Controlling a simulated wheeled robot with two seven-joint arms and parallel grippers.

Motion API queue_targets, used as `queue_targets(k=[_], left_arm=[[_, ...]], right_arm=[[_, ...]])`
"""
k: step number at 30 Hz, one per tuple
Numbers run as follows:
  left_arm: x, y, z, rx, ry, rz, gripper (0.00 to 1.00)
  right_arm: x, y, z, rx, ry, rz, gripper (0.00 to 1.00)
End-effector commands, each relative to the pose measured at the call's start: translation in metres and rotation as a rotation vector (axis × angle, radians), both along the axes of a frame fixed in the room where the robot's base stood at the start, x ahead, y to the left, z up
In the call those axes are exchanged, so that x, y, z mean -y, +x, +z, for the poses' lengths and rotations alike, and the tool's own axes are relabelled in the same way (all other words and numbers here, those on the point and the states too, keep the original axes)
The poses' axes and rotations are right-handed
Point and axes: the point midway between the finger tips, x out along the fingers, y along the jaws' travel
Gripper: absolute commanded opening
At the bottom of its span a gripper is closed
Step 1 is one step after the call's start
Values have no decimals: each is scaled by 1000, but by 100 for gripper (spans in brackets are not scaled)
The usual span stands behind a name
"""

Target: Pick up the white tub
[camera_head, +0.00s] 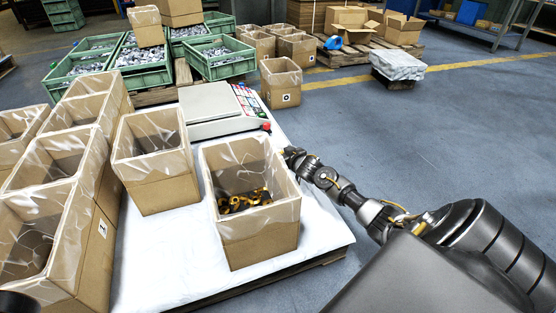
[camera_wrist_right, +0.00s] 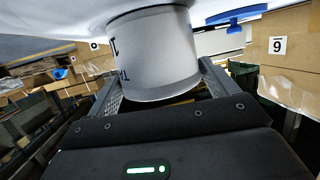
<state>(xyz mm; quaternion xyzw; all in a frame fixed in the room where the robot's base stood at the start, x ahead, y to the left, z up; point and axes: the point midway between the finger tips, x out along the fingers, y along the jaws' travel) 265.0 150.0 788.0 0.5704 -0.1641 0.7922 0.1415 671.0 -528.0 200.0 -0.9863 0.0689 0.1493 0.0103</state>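The white tub (camera_wrist_right: 155,55) fills the middle of the right wrist view, with dark lettering partly seen on its side. It stands between the two fingers of my right gripper (camera_wrist_right: 160,68), and its far end meets a white surface (camera_wrist_right: 50,14) at the picture's top. The fingertips lie close along both sides of the tub; I cannot tell whether they press on it. In the head view my right arm reaches in from the right behind an open carton (camera_head: 262,225). Its fingers and the tub are hidden there.
Several lined cartons stand at the left, including one (camera_head: 157,190) beside a white scale (camera_head: 208,108). The open carton holds brass-coloured parts (camera_head: 243,201). Green crates (camera_head: 144,77) stand at the back. A blue object (camera_wrist_right: 236,19) is right of the tub.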

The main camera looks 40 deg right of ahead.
Motion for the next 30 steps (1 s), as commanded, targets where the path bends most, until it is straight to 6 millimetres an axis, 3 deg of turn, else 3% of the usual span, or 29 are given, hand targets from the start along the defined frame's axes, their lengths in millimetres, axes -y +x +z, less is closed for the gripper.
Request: queue_targets(k=[1, 8, 17, 26, 30], left_arm=[[0, 0, 0, 0, 0, 0, 36], [0, 0, 0, 0, 0, 0, 36], [0, 0, 7, 0, 1, 0, 36], [5, -2, 52, 7, 18, 1, 36], [6, 8, 40, -25, 49, 22, 36]], right_arm=[[0, 0, 0, 0, 0, 0, 79], [0, 0, 0, 0, 0, 0, 50], [0, 0, 10, 3, 0, 0, 50], [0, 0, 68, 4, -1, 0, 50], [0, 0, 89, 4, -1, 0, 50]])
